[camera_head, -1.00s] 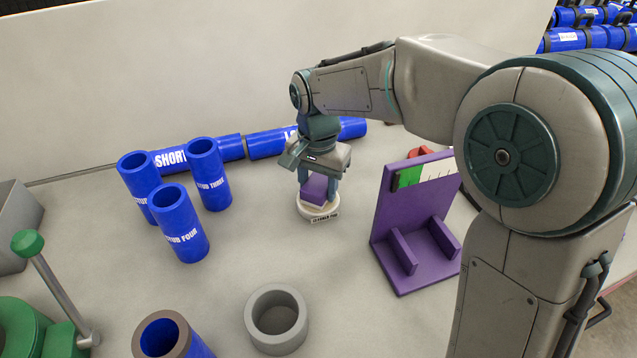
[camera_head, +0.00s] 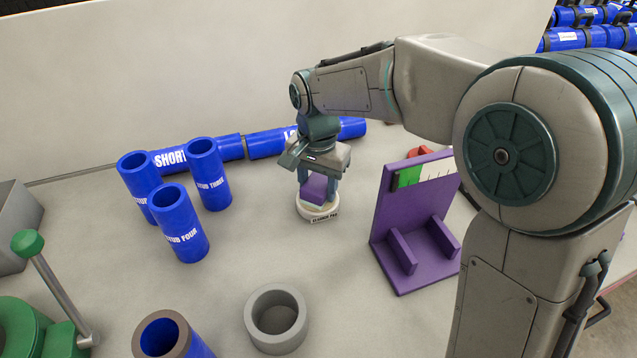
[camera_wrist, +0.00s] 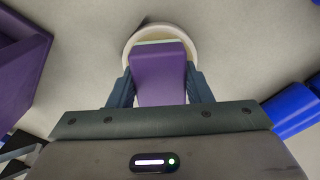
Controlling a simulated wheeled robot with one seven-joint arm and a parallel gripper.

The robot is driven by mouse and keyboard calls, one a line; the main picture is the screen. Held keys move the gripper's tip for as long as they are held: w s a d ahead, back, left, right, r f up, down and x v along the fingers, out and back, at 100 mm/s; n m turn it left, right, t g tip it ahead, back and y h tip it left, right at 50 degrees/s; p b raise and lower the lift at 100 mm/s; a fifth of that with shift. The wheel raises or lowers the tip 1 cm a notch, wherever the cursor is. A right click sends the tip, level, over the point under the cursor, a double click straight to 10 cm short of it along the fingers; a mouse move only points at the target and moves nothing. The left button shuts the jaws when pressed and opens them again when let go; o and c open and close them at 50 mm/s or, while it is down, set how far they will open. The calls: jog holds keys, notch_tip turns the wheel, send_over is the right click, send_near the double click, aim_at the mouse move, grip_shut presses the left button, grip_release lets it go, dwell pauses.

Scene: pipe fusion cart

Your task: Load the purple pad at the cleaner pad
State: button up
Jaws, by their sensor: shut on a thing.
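The purple pad (camera_head: 314,188) is a small block at the middle of the table in the head view. My gripper (camera_head: 317,190) points down and is shut on it, with a finger on each side. In the wrist view the pad (camera_wrist: 159,75) sits between the two fingers of my gripper (camera_wrist: 160,88). The cleaner pad (camera_head: 318,212) is a round white dish with a label on its front. It is directly under the purple pad, and its rim (camera_wrist: 133,42) shows around the far end in the wrist view. I cannot tell whether the purple pad touches the dish's inside.
Several upright blue stubs (camera_head: 181,224) stand to the left. Lying blue pipes (camera_head: 226,149) are behind. A purple stand (camera_head: 395,212) with a gauge strip is close on the right. A grey ring (camera_head: 276,319) is in front. The table between is clear.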

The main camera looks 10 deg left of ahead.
aim_at(318, 183)
jog(key=shift+r+p, duration=2.8)
jog(key=shift+r, duration=0.7)
jog(key=shift+f, duration=0.1)
